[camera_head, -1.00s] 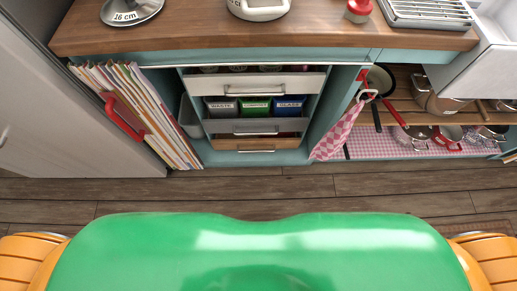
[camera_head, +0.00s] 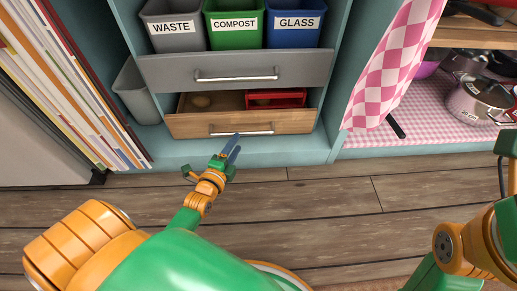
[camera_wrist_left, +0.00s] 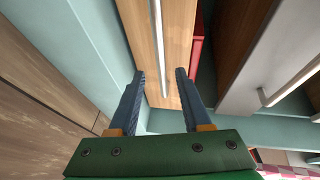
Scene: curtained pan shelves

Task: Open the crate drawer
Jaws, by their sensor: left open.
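The low wooden crate drawer (camera_head: 190,125) is the bottom drawer of the teal cabinet and stands partly pulled out. My left gripper (camera_head: 231,148) is open and empty, just in front of the handle. In the left wrist view the handle (camera_wrist_left: 157,50) lies between the lines of the open fingers; I cannot tell whether they touch it. My right arm shows at the right edge, but its fingers are not visible.
A grey drawer (camera_head: 165,73) with waste, compost (camera_head: 234,24) and glass bins stands open above. A checked pink cloth (camera_head: 392,60) hangs to the right, beside shelves with pots (camera_head: 478,101). Tall boards or books (camera_head: 60,85) stand left. The wooden floor (camera_head: 310,205) in front is clear.

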